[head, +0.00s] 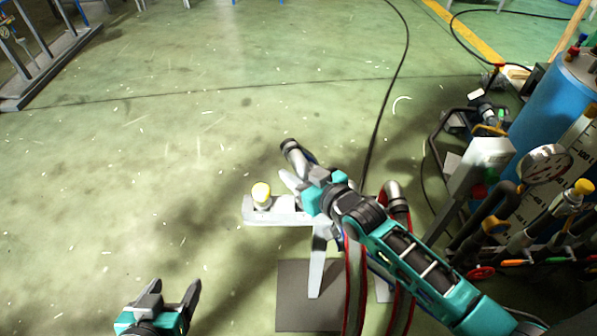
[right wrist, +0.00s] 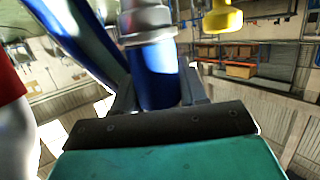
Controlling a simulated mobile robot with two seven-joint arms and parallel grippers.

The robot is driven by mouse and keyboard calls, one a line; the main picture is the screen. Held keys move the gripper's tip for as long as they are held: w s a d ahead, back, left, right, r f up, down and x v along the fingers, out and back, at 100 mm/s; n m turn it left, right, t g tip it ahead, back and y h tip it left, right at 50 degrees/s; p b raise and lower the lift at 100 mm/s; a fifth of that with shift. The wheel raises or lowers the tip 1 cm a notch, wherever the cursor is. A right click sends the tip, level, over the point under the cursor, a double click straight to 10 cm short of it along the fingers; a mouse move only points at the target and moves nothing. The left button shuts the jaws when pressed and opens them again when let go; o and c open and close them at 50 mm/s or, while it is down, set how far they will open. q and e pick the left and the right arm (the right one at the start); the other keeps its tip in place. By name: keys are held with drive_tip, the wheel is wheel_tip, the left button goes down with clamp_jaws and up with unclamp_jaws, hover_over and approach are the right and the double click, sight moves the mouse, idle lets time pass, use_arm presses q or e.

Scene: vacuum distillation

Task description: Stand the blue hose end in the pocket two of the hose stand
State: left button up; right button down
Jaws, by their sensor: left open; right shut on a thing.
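The blue hose end (right wrist: 155,75) is between the fingers of my right gripper (right wrist: 158,92) in the right wrist view, with a grey metal collar above the blue part. In the head view my right gripper (head: 293,184) is over the hose stand (head: 285,218), and a dark metal coupling (head: 290,147) sticks out beyond it, tilted. The stand has a pale bar on a post. Its pockets are mostly hidden by my right arm, so I cannot tell which is pocket two. My left gripper (head: 174,288) is open and empty at the lower left.
Another metal hose end (head: 394,194) is right of my arm, with red-edged hoses (head: 355,290) below. A blue tank (head: 550,105) with gauge and valves stands at right.

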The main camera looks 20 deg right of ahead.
use_arm(q)
drive_tip(key=shift+r+p, duration=1.65)
drive_tip(key=shift+r, duration=0.05)
idle(4.5)
